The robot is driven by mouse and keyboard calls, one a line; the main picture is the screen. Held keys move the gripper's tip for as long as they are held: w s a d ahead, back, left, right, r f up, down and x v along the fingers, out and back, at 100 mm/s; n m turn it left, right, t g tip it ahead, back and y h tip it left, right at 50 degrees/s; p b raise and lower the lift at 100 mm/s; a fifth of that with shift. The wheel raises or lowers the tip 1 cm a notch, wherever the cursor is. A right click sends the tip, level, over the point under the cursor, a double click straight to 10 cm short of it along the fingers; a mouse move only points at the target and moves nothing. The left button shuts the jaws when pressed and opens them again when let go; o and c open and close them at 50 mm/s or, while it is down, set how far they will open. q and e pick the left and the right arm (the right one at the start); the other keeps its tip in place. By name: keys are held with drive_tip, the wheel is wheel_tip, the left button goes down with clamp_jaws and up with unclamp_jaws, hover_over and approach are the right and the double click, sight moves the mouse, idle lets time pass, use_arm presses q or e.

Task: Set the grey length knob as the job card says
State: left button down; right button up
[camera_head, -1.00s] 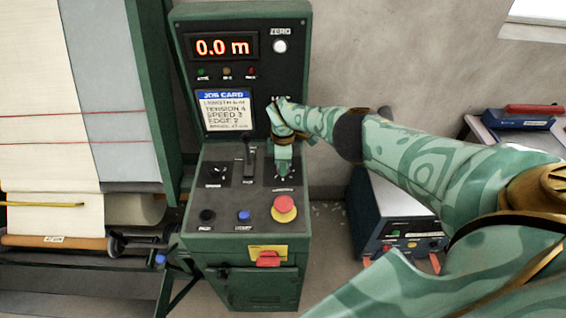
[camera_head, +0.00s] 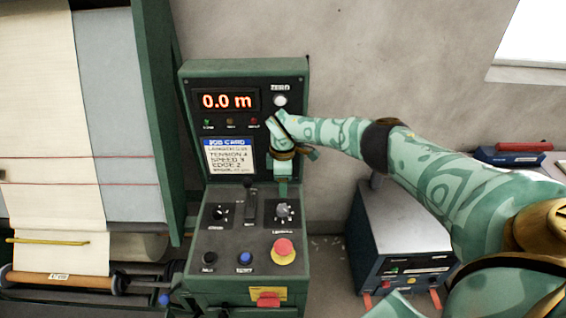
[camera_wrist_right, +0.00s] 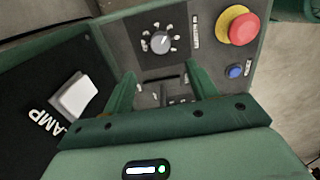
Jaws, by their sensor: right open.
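The grey length knob (camera_head: 283,211) sits on the right of the sloping panel, with a dial around it. It also shows in the right wrist view (camera_wrist_right: 160,42), beyond the fingertips. My right gripper (camera_head: 282,188) is open and empty, just above the knob and apart from it. Its two fingers (camera_wrist_right: 163,82) stand apart in the wrist view. The job card (camera_head: 230,156) is on the upright panel; tension 4, speed 3 and edge 2 can be read, but its length line is too blurred to read surely. The display (camera_head: 225,101) reads 0.0 m. My left gripper is out of view.
A red stop button (camera_head: 283,248) on a yellow base is close below the knob. A black lever (camera_head: 250,198) and another knob (camera_head: 219,212) lie left of it. A white rocker switch (camera_wrist_right: 74,97) shows in the wrist view. A blue box (camera_head: 400,240) stands right of the console.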

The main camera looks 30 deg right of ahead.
wheel_tip(320, 180, up, 4)
drive_tip(key=shift+r, duration=0.25)
idle(0.4)
